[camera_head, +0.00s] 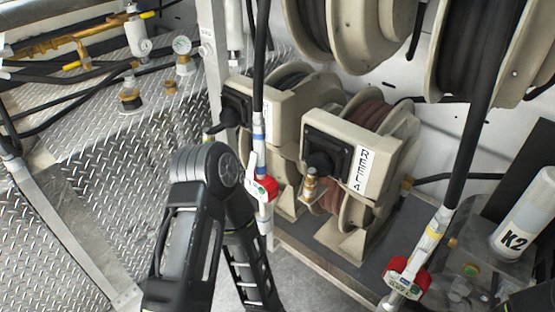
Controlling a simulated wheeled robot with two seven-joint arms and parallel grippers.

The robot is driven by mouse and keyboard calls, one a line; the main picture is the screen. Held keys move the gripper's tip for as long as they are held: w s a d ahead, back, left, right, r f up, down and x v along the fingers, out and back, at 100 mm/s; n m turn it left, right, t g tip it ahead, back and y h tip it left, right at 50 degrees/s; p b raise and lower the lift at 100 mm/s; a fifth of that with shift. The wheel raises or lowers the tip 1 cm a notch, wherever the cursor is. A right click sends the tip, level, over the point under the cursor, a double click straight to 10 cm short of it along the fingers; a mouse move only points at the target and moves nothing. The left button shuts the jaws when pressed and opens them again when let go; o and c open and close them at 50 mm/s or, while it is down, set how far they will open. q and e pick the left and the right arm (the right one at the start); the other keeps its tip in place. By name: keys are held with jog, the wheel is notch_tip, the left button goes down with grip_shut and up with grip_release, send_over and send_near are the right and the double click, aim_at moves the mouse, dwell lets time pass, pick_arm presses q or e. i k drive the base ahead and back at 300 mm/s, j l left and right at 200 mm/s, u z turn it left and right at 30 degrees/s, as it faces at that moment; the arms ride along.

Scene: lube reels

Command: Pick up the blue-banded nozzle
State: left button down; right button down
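The blue-banded nozzle (260,160) hangs nearly upright at the end of a black hose, just left of the middle of the head view. It has a blue band near its top, a white body and a red valve part (263,189). A dark grey arm of mine rises from the bottom, left of the nozzle, and its rounded joint stands close to the nozzle in the picture. Whether it touches the nozzle cannot be told. I cannot make out fingertips of either gripper, and nothing shows the nozzle being held.
Beige hose reels stand behind the nozzle, one labelled REEL 4 (363,172). A second nozzle with a yellow band (432,234) and red valve hangs at right, near a white K2 cylinder (522,215). Diamond-plate metal (120,185) with gauges and pipes lies left.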

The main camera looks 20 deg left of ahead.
aim_at(262, 179)
jog(key=i+j+z, duration=0.1)
jog(key=j+z, duration=0.2)
jog(key=j, duration=1.05)
jog(key=j+z, duration=0.25)
jog(key=j, duration=1.1)
